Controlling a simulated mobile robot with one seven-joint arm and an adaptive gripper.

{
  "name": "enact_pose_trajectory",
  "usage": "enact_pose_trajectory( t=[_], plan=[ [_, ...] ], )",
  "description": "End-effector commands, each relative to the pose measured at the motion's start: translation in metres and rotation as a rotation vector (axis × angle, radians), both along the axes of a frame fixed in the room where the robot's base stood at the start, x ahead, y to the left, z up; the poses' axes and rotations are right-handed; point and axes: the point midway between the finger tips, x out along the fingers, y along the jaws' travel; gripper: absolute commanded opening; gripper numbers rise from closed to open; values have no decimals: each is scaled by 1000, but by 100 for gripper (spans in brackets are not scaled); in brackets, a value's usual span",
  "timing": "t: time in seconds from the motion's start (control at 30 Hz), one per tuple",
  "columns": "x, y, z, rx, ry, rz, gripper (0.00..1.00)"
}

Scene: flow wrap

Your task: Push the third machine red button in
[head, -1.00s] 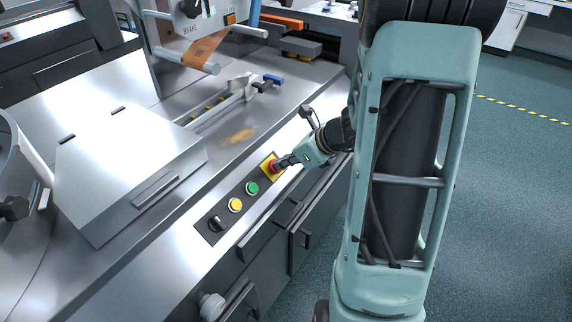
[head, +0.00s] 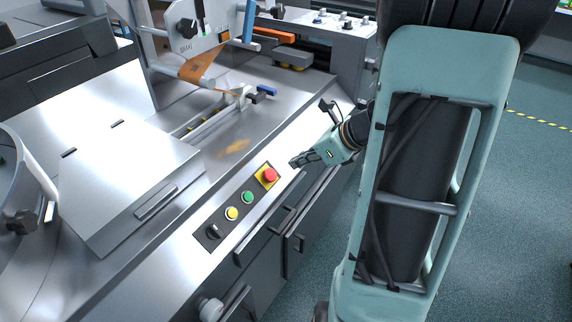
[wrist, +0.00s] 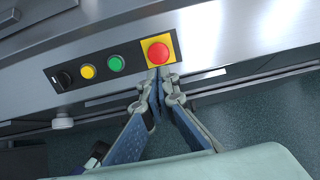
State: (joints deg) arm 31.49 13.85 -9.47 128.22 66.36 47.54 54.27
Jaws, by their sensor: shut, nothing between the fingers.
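A red mushroom button (head: 269,175) stands on a yellow square plate at the far end of a dark control strip on the machine's front edge. In the wrist view the red button (wrist: 158,53) is at the top, just beyond the fingertips. My gripper (head: 293,163) is shut and empty, to the right of the button and apart from it in the head view. In the wrist view my gripper (wrist: 160,78) shows its fingertips together, below the yellow plate. I cannot tell how far the button is pressed in.
A green button (head: 247,197), a yellow button (head: 232,213) and a black selector knob (head: 213,231) share the strip. A metal cover box (head: 130,180) stands to the left. Dark cabinets with handles (head: 285,222) lie below the edge. Open floor (head: 520,220) is at the right.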

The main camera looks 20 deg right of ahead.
Motion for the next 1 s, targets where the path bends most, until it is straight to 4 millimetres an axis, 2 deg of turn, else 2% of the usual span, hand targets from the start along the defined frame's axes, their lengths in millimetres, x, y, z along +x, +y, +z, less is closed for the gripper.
enact_pose_trajectory(
  t=[0.03,0.23,0.83,0.93,1.0],
  plan=[
    [-5,-4,9,-2,-2,-3,0],
    [-17,-12,23,-1,0,-2,0],
    [-19,-13,25,-1,0,-1,0],
    [-23,-18,26,-28,8,12,0],
    [-30,-29,29,-79,22,33,0]
  ],
)
